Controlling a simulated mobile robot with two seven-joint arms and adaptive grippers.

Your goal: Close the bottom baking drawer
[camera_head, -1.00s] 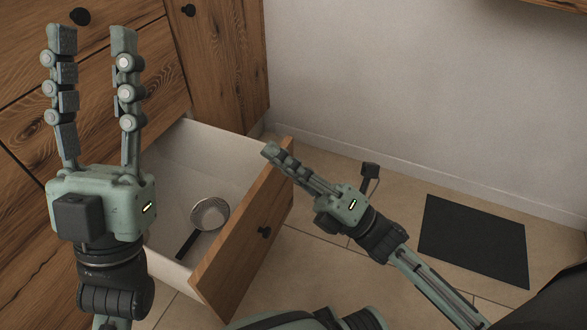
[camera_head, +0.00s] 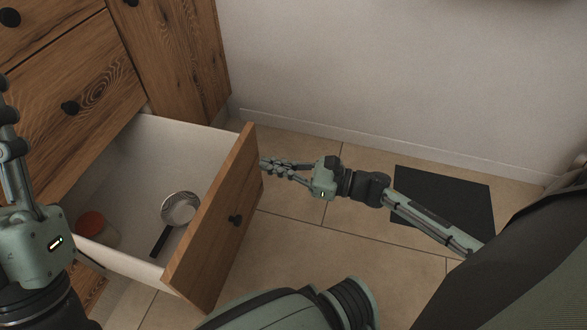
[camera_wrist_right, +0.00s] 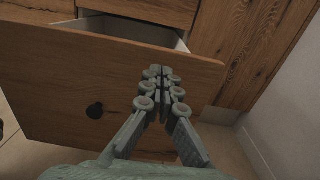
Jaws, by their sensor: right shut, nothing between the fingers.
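The bottom drawer (camera_head: 100,163) is pulled out, with its white box exposed and its wooden front (camera_head: 214,222) facing right. Its black knob (camera_head: 235,221) shows in the head view; the front (camera_wrist_right: 60,85) and knob (camera_wrist_right: 95,110) also show in the wrist view. My right gripper (camera_head: 265,165) is shut and empty, its tips close to the outer face of the front near the far end. Contact is unclear. In the wrist view its fingers (camera_wrist_right: 161,73) lie over the front, right of the knob. My left gripper (camera_head: 8,90) is cut off at the left edge; one spread finger shows.
A strainer (camera_head: 179,208) with a dark handle and a red-lidded jar (camera_head: 91,229) lie inside the drawer. A closed drawer (camera_head: 85,90) is above. A wall (camera_head: 380,80) stands behind. A dark mat (camera_head: 455,203) lies on the tiled floor at right.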

